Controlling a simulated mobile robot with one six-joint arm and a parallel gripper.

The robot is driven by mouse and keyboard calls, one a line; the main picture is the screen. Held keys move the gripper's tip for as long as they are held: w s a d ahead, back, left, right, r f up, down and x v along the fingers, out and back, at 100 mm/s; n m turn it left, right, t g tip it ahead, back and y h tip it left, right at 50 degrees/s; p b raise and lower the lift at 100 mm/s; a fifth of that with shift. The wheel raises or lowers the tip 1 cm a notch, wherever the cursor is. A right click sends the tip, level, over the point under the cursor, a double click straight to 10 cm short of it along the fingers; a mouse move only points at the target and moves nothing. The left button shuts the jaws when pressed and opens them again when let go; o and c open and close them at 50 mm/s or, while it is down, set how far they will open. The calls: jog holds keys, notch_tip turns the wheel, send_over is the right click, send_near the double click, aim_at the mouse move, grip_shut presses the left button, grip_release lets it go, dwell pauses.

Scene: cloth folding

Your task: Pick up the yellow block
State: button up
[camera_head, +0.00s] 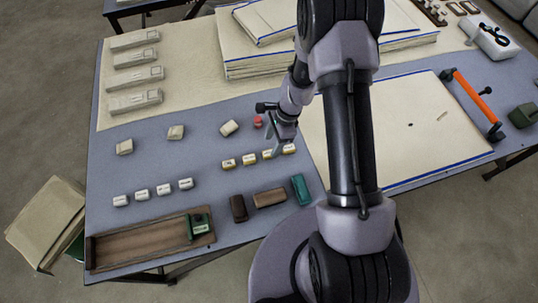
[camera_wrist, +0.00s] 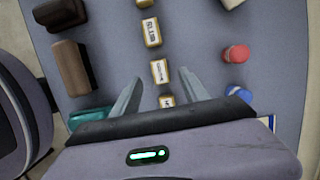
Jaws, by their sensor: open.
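Several small yellow-and-white labelled blocks lie in a row on the grey table; one yellow block (camera_head: 228,163) is at the row's left end, and another (camera_head: 249,159) is beside it. In the wrist view the row runs up the picture, with a yellow block (camera_wrist: 160,72) between the fingertips' lines and another (camera_wrist: 152,32) farther up. A third (camera_wrist: 167,101) is partly hidden by my wrist body. My gripper (camera_head: 279,142) is over the row's right end, and it also shows in the wrist view (camera_wrist: 160,84). It is open and empty. Its height above the blocks is hard to judge.
A red round piece (camera_head: 257,121) is just left of my gripper. Brown blocks (camera_head: 269,198) and a teal block (camera_head: 300,189) stand in front. A wooden tray (camera_head: 140,245) is at front left, and white blocks (camera_head: 142,195) line up behind it.

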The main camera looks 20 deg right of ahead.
aim_at(270, 152)
jog(key=b+x, duration=0.1)
jog(key=x, duration=0.2)
jog(key=b+x, duration=0.1)
jog(key=x, duration=0.1)
jog(key=shift+d+f+b, duration=0.2)
jog(key=shift+f+b, duration=0.1)
jog(key=shift+b, duration=0.05)
jog(key=shift+r, duration=0.2)
grip_shut()
